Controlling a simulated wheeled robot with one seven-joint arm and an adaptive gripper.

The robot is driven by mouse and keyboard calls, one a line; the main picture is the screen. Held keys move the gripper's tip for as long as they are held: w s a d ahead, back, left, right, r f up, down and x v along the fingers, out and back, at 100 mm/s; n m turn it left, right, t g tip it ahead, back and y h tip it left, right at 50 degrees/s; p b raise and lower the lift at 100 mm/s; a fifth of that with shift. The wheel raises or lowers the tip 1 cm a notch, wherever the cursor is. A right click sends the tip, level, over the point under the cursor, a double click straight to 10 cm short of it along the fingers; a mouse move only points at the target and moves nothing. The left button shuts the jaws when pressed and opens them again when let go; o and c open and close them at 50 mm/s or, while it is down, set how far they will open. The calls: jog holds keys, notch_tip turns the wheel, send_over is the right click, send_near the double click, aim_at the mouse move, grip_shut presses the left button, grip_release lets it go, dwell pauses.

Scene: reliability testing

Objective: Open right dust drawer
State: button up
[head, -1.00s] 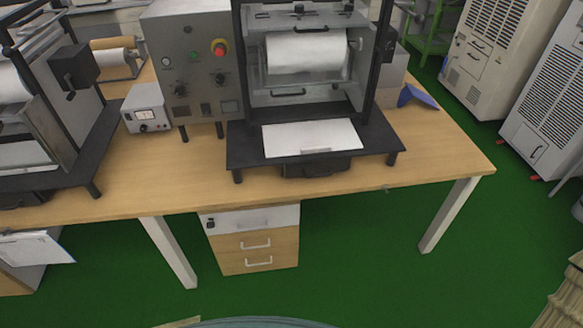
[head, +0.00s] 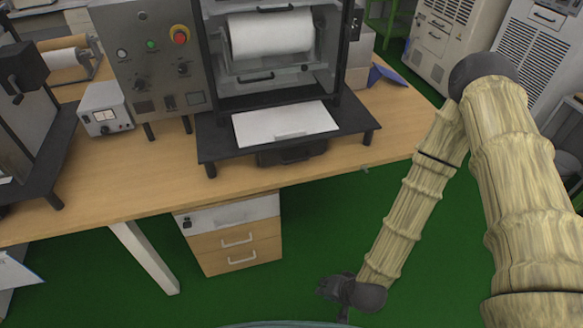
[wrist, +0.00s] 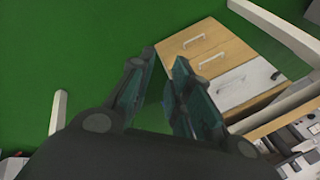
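The right machine (head: 275,65) stands on the wooden workbench with a black base plate on short legs. A black drawer with a handle (head: 292,153) sits under the front of that plate and looks closed. I take it as the right dust drawer. My gripper (head: 333,288) hangs low over the green floor, below and in front of the bench, well apart from the drawer. In the wrist view its fingers (wrist: 164,62) are spread with nothing between them. The black drawer is not clear in the wrist view.
The bench edge (head: 150,206) lies between my gripper and the machine. A pedestal cabinet (head: 238,238) stands under the bench; it also shows in the wrist view (wrist: 215,60). A second machine (head: 35,140) is at left. Open green floor lies right of the cabinet.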

jog(key=w+a+r+m+t+y+b, duration=0.1)
jog(key=w+a+m+t, duration=0.15)
jog(key=w, duration=0.35)
jog(key=w+a+r+m+t+y+b, duration=0.1)
jog(key=w+a+r+b, duration=0.15)
jog(key=w, duration=0.35)
jog(key=m+t+b, duration=0.3)
jog(key=m+t, duration=0.4)
send_near(297, 160)
jog(key=shift+n+h, duration=0.25)
jog(key=shift+h, duration=0.15)
jog(key=p+x, duration=0.1)
jog(key=x, duration=0.9)
jog(key=shift+w+a+f+p, duration=0.15)
jog(key=shift+p, duration=0.2)
grip_shut()
